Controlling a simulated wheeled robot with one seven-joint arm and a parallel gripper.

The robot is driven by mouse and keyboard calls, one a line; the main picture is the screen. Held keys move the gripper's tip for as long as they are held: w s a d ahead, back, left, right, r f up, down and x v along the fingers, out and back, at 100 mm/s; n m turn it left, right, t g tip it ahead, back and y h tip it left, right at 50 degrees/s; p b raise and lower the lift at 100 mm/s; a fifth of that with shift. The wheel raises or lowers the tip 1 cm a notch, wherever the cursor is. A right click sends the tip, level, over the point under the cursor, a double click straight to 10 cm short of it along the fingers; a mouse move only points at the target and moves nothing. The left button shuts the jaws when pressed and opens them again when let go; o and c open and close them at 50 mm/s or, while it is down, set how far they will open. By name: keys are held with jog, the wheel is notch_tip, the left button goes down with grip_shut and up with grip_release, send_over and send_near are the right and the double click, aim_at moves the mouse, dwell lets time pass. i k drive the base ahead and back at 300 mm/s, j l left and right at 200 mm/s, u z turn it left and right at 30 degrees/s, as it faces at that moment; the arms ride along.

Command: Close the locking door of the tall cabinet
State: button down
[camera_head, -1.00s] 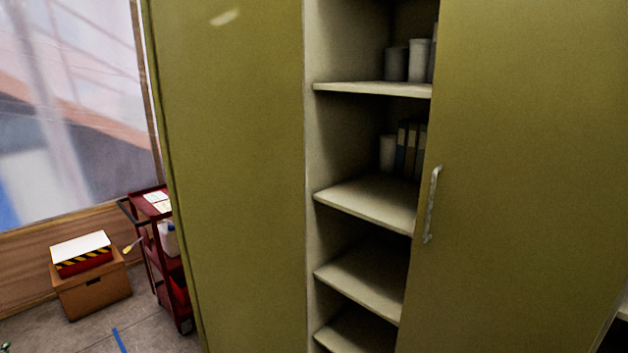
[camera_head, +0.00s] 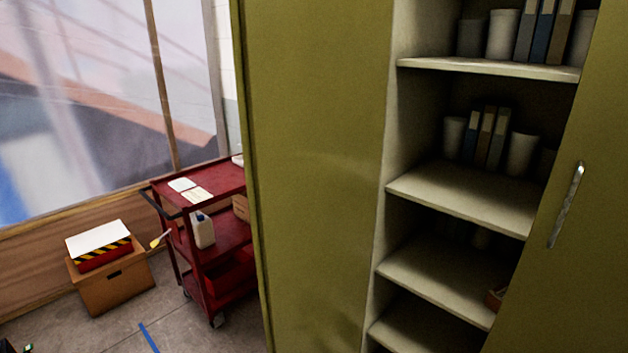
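The tall olive-green cabinet stands close in front of me, with pale shelves (camera_head: 470,205) showing in its opening. Its left door panel (camera_head: 320,180) is swung out, with its inner or outer face toward me; I cannot tell which. The right door (camera_head: 590,240) stands partly across the opening and carries a silver bar handle (camera_head: 566,205). A gap between the two panels shows the shelves with cups and binders. The lock itself is not visible. My gripper is not in view.
A red tool cart (camera_head: 215,240) with papers and a white bottle (camera_head: 202,230) stands left of the cabinet. A cardboard box (camera_head: 112,285) with a striped box (camera_head: 100,252) on it stands by the wall. Grey floor with a blue line (camera_head: 149,338) is open between them.

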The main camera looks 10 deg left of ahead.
aim_at(311, 76)
jog(key=j+z, duration=0.4)
jog(key=j, duration=0.75)
jog(key=k+j+z, duration=0.1)
jog(key=j+z, duration=0.25)
jog(key=j, duration=0.85)
jog(key=i+j+z, duration=0.15)
jog(key=j, duration=0.25)
jog(key=i+j+z, duration=0.15)
jog(key=j, duration=0.2)
jog(key=k+u, duration=0.15)
jog(key=u, duration=0.3)
jog(key=k+u, duration=0.15)
jog(key=u, duration=0.3)
jog(key=l+u, duration=0.1)
jog(key=u, duration=0.35)
jog(key=l+u, duration=0.15)
jog(key=u, duration=0.3)
jog(key=i+l+u, duration=0.1)
jog(key=u, duration=0.35)
jog(key=l+u, duration=0.15)
jog(key=u, duration=0.3)
